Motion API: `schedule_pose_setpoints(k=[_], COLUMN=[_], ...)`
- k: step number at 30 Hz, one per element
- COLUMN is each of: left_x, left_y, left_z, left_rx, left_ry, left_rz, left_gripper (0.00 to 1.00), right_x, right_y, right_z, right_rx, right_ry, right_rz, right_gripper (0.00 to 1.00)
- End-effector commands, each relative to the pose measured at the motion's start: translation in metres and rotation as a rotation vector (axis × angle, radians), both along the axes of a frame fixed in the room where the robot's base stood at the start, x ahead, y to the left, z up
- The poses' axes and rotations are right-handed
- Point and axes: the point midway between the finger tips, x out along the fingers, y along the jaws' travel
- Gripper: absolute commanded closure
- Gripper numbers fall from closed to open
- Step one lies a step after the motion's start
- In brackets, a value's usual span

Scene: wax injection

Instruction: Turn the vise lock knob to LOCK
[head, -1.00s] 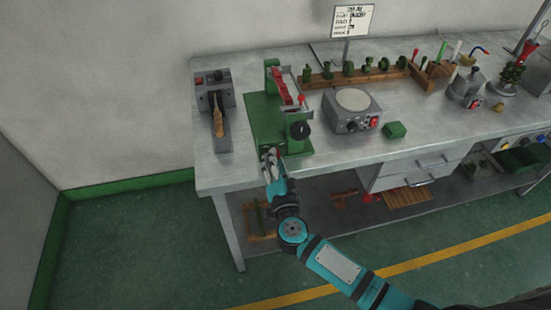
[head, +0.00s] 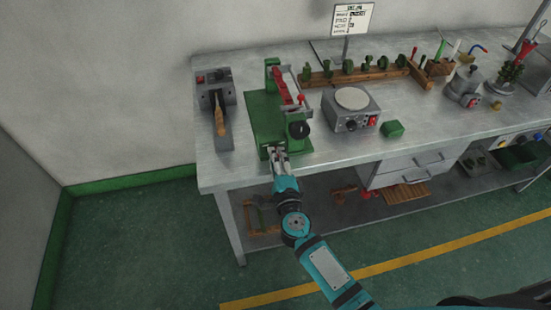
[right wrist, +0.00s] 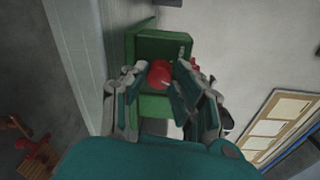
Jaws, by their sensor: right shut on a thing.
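The green vise (head: 261,117) stands near the left front of the bench. It has a red part on top and a black round knob (head: 300,130) at its right. My right gripper (head: 278,152) is at the vise's front edge, its arm coming up from below. In the right wrist view a red knob (right wrist: 158,74) sits between the two fingers, against the green vise body. The gripper is shut on this knob. In the head view the fingers hide the knob. No LOCK marking is readable. My left gripper is not in view.
A grey device with a wooden handle (head: 219,118) stands left of the vise. A wooden rack (head: 350,74) lies behind. The bench front (head: 345,158) is bare.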

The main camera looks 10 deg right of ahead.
Motion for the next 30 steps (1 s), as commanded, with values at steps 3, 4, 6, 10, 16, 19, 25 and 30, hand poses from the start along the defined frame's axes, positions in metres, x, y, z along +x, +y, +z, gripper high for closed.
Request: schedule_pose_setpoints(k=[3, 4, 6, 10, 16, 19, 25, 30], left_x=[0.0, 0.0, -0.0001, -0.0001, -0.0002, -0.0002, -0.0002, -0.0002], left_y=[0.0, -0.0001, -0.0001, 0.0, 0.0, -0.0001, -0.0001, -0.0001], left_z=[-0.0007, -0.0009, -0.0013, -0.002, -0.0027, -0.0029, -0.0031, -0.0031], left_rx=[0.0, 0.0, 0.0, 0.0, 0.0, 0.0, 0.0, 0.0], left_ry=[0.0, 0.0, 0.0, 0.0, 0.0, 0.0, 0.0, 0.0], left_rz=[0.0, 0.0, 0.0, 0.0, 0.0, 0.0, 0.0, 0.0], left_gripper=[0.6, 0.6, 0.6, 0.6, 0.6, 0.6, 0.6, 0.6], right_x=[-0.0007, -0.0006, -0.0006, -0.0004, -0.0006, -0.0006, -0.0007, -0.0007], right_y=[-0.0009, -0.0009, -0.0006, -0.0014, -0.0015, -0.0016, -0.0015, -0.0014], right_z=[-0.0015, -0.0015, -0.0013, -0.0013, -0.0012, -0.0012, -0.0012, -0.0013], right_rx=[0.1, 0.124, 0.176, 0.257, 0.345, 0.369, 0.393, 0.395], right_ry=[0.006, 0.007, 0.009, 0.012, 0.015, 0.016, 0.017, 0.017], right_rz=[-0.003, -0.003, -0.001, -0.003, -0.003, -0.002, -0.002, -0.001], right_gripper=[1.0, 1.0, 1.0, 1.0, 1.0, 1.0, 1.0, 1.0])
